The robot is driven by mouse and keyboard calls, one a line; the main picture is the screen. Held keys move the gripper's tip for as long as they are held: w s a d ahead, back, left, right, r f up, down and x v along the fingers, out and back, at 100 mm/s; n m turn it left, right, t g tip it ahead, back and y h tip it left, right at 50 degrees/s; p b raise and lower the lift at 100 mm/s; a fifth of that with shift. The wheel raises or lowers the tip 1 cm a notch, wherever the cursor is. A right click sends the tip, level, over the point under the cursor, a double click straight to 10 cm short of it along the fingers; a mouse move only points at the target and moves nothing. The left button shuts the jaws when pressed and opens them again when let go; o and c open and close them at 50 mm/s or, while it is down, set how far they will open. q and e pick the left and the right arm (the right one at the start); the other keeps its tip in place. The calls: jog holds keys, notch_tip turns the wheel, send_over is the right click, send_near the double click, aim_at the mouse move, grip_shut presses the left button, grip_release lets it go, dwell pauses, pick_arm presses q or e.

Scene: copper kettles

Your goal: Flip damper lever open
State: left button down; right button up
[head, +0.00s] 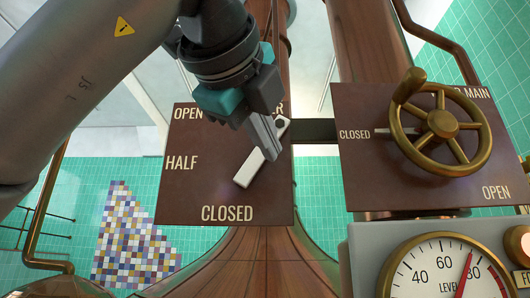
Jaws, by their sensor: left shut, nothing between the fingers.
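The damper lever (249,170) is a pale bar on a brown plate (222,182) marked OPEN, HALF and CLOSED. It slants from a pivot at the upper right down to the lower left, and its free end lies between HALF and CLOSED. My left gripper (270,154) comes in from the upper left, shut, with its fingertips over the lever's middle and hiding part of it. I cannot tell whether they touch the lever. The gripper also hides part of the plate's top lettering. My right gripper is not in view.
A brass handwheel (440,123) stands out from a second brown plate (385,180) at the right. Below it is a grey panel with a round gauge (440,272). Copper pipes run behind the plates.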

aim_at(269, 175)
pick_arm(q)
jog(key=p+x, duration=0.2)
jog(key=x, duration=0.6)
jog(key=shift+w+d+p, duration=0.1)
jog(key=shift+w+p, duration=0.2)
jog(key=shift+p, duration=0.05)
jog(key=shift+w+r+p, duration=0.15)
jog(key=shift+w+p, duration=0.15)
jog(key=shift+w, duration=0.25)
jog(key=a, duration=0.1)
jog(key=a+r, duration=0.1)
jog(key=a+p, duration=0.1)
jog(key=shift+s+a+r, duration=0.1)
jog(key=shift+s+r, duration=0.1)
jog(key=shift+r, duration=0.1)
jog(key=shift+w, duration=0.1)
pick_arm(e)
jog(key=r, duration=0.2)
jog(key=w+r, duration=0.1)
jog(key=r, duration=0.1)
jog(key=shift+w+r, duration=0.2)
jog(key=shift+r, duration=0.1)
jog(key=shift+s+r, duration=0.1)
